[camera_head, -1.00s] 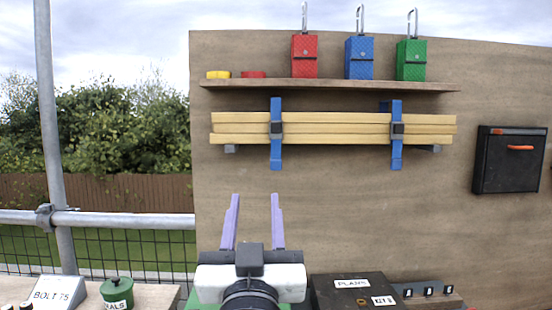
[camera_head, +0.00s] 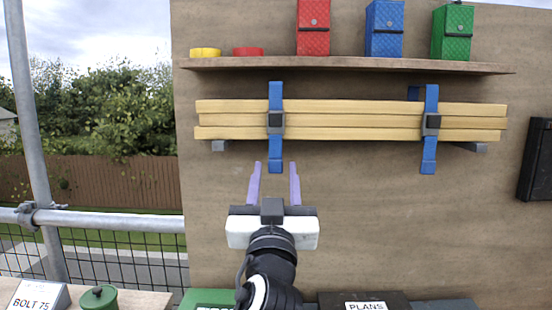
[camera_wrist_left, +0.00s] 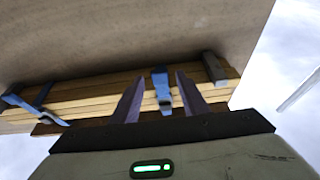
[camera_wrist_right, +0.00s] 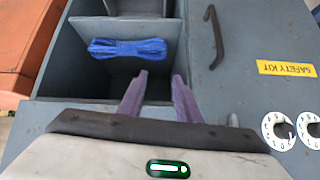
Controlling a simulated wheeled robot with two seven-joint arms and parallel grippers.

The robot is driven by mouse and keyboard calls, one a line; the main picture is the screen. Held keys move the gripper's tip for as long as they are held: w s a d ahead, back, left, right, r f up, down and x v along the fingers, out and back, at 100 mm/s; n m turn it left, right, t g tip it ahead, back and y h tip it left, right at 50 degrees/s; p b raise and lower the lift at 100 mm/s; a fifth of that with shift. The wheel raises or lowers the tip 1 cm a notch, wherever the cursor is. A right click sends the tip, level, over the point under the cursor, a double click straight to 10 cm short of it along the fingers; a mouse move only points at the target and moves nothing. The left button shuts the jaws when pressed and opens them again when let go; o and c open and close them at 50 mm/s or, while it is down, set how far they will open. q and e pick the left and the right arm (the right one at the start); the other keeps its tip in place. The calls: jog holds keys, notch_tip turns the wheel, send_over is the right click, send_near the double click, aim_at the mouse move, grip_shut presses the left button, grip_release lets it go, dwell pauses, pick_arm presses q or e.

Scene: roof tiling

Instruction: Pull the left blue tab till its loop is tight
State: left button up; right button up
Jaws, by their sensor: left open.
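The left blue tab (camera_head: 275,160) hangs straight down below the left buckle (camera_head: 276,121). Its blue strap (camera_head: 276,90) goes around a stack of planks (camera_head: 350,121) and stands up above the top plank. My left gripper (camera_head: 275,168) is open and empty, its purple fingers pointing up, one on each side of the tab's lower end in the picture. The left wrist view shows the blue strap (camera_wrist_left: 161,78) between the spread fingers (camera_wrist_left: 158,92); I cannot tell if they touch it. My right gripper (camera_wrist_right: 160,92) is open, over a grey box.
A second blue strap (camera_head: 430,125) with a buckle holds the right of the stack. A shelf (camera_head: 345,65) above carries red, blue and green boxes. Below my right gripper, a blue rope bundle (camera_wrist_right: 128,48) lies in the grey box (camera_wrist_right: 235,100).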

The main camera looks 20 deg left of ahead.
aim_at(275, 168)
pick_arm(q)
jog(key=shift+p+x, duration=0.3)
jog(key=shift+x, duration=1.4)
jog(key=shift+c, duration=0.2)
grip_shut()
